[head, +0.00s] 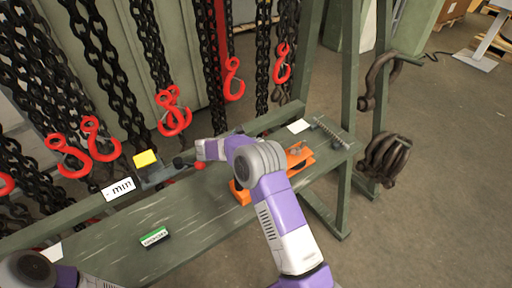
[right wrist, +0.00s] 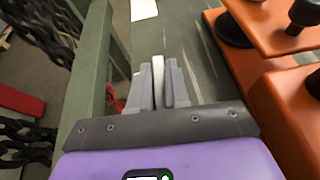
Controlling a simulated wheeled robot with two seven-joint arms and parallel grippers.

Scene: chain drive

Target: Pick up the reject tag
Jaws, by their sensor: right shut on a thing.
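My right gripper (right wrist: 158,80) is shut on a thin pale piece, seen edge-on between its fingers in the right wrist view. I take this piece to be the reject tag (right wrist: 158,66), but no face or lettering shows. In the head view my right arm reaches in from the bottom, and its gripper (head: 204,150) points left above the green bench. The held piece cannot be made out there. My left arm shows only at the lower left corner, and its gripper is out of view.
The green bench (head: 200,215) carries an orange tool (head: 299,158), a gauge with a yellow top (head: 146,159), a "mm" display (head: 118,189), a green-and-white label (head: 154,237) and a white card (head: 299,126). Chains with red hooks (head: 174,112) hang behind. The front bench top is mostly clear.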

